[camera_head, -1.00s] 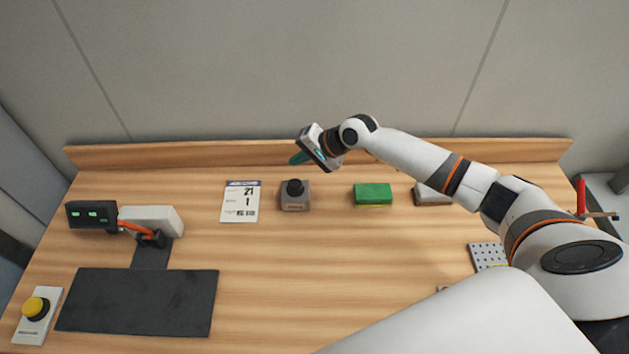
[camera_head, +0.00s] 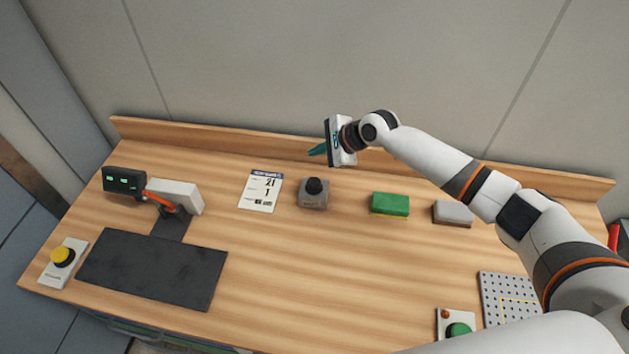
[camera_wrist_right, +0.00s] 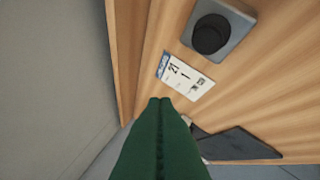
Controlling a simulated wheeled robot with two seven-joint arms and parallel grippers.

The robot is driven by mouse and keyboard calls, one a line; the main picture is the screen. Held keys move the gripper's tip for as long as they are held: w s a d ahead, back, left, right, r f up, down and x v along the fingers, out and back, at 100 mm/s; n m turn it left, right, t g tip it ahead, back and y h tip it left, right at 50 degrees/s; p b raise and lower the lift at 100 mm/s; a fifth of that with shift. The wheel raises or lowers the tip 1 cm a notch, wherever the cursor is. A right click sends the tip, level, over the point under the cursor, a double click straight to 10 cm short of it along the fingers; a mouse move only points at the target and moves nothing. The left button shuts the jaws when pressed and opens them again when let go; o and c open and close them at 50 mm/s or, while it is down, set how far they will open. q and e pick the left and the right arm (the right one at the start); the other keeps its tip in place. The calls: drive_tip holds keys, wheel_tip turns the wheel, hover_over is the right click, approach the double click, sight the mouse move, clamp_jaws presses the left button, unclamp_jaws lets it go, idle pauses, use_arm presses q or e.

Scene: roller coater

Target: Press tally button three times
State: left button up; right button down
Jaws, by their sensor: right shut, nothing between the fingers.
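A grey box with a round black button (camera_head: 313,186) stands near the back of the table, between the calendar sheet and the green block. It looks like the tally button, but its label is too small to read. It also shows at the top of the right wrist view (camera_wrist_right: 209,34). My right gripper (camera_head: 316,150) is shut and empty, its green fingers pointing left in the head view. The fingers are above and behind the button in the picture, apart from it. In the right wrist view the fingertips (camera_wrist_right: 160,101) sit below the calendar. My left gripper is not in view.
A calendar sheet (camera_head: 261,191) lies left of the button, a green block (camera_head: 390,204) and grey block (camera_head: 452,213) right. A yellow button (camera_head: 62,257), dark mat (camera_head: 150,268) and display (camera_head: 124,181) are left. A green button (camera_head: 459,330) and perforated plate (camera_head: 508,295) are front right.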

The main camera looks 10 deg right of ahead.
drive_tip(key=b, duration=0.8)
hover_over(311, 181)
drive_tip(key=s+d, duration=0.1)
drive_tip(key=d, duration=0.1)
wheel_tip(311, 181, down, 7)
drive_tip(key=shift+s+a+r, duration=0.1)
drive_tip(key=shift+a+r, duration=0.05)
drive_tip(key=shift+f, duration=1)
drive_tip(key=shift+f, duration=0.1)
drive_tip(key=shift+f, duration=0.35)
drive_tip(key=shift+f, duration=0.6)
idle(0.9)
idle(0.4)
drive_tip(key=shift+r+p, duration=1)
drive_tip(key=shift+p, duration=0.15)
